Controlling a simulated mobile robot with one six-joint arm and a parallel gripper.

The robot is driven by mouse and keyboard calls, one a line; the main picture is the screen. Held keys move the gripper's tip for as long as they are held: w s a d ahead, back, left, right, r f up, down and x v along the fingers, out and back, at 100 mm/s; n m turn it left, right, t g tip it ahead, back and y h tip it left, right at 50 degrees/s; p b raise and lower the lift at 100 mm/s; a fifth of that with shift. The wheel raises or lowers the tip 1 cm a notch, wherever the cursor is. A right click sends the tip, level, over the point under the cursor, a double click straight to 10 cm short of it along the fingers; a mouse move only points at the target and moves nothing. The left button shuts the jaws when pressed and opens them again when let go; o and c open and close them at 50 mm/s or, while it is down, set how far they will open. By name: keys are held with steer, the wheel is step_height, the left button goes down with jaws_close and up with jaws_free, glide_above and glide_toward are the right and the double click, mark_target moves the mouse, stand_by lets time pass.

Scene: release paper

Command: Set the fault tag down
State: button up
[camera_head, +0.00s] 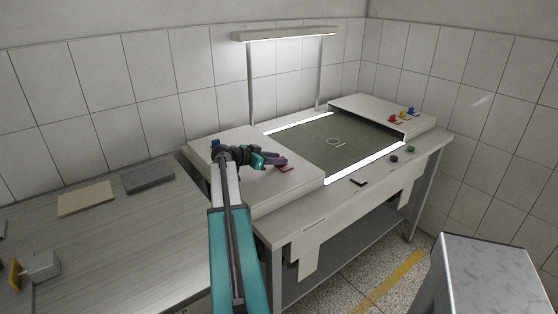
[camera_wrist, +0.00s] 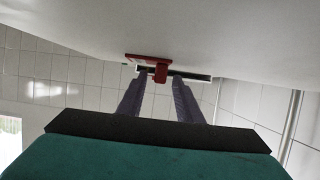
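A small red piece, which looks like the fault tag (camera_head: 287,169), rests on the raised white panel (camera_head: 245,185) on the left of the bench. It also shows in the wrist view (camera_wrist: 148,60) as a flat red plate with a short red knob, at the panel surface. My gripper (camera_head: 283,161) is low over the panel, right at the red piece. In the wrist view its two purple fingers (camera_wrist: 160,80) are apart, with the knob just beyond and between their tips and a gap on either side. Contact with the panel is hard to tell.
A dark green mat (camera_head: 350,150) with bright strips lies right of the panel. A second white panel (camera_head: 365,104) holds several coloured pieces. A blue piece (camera_head: 215,143) stands behind my wrist. A black piece (camera_head: 358,182) lies on the front ledge. A lamp (camera_head: 285,34) stands behind.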

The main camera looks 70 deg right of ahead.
steer(key=b+v, duration=0.2)
steer(key=v, duration=0.8)
steer(key=shift+w+a, duration=0.15)
steer(key=shift+a, duration=0.2)
stand_by(0.5)
